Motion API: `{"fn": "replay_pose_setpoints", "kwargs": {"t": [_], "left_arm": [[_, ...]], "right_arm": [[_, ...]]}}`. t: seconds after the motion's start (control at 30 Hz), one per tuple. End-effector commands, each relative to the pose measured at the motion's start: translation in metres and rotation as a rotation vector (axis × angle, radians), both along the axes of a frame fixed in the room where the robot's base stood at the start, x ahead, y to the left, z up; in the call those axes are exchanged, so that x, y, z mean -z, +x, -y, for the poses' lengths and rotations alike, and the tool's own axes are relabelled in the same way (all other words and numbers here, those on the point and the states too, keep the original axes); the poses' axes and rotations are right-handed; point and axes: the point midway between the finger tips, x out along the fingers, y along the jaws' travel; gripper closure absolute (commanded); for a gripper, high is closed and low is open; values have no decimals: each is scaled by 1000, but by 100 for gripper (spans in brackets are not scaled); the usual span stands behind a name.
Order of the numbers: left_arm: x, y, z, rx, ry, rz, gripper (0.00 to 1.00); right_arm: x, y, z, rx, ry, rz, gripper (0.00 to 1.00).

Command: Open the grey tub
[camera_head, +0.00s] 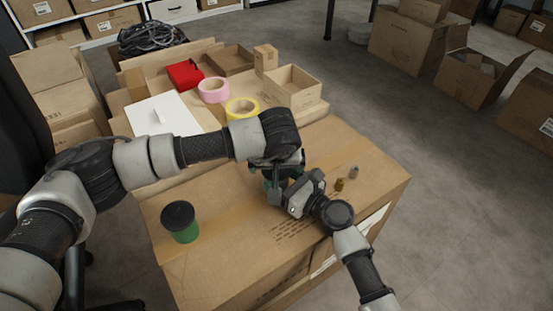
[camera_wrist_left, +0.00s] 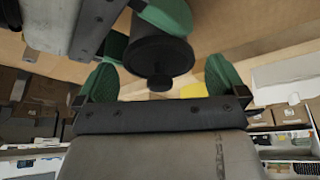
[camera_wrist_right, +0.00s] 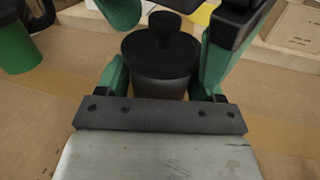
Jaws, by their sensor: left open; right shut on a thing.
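The grey tub (camera_wrist_right: 165,84), with a black lid (camera_wrist_right: 160,48) and a round knob (camera_wrist_right: 163,24), stands upright between the fingers of my right gripper (camera_wrist_right: 160,80). My right gripper is shut on the tub's body. My left gripper (camera_wrist_left: 160,82) is open, its green fingers apart on either side of the lid's knob (camera_wrist_left: 160,83), with gaps showing. In the head view both grippers meet over the carton top and hide the tub.
A green tub with a black lid (camera_head: 182,228) stands on the carton (camera_head: 225,260), to the left. A brass cylinder (camera_head: 339,185) and a grey cylinder (camera_head: 354,171) stand right of the grippers. Pink tape (camera_head: 213,98), yellow tape (camera_head: 233,112) and an open box (camera_head: 288,95) lie behind.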

Motion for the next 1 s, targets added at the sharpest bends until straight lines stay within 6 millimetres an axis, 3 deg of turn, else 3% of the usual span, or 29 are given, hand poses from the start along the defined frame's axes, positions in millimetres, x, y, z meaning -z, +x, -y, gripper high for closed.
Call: {"fn": "replay_pose_setpoints", "kwargs": {"t": [0.17,0.5,1.0], "left_arm": [[0,0,0,0,0,0,0],[0,0,0,0,0,0,52],[-2,0,0,0,0,1,52]], "right_arm": [[0,0,0,0,1,-1,75],[0,0,0,0,1,-1,75],[0,0,0,0,-1,-1,75]]}}
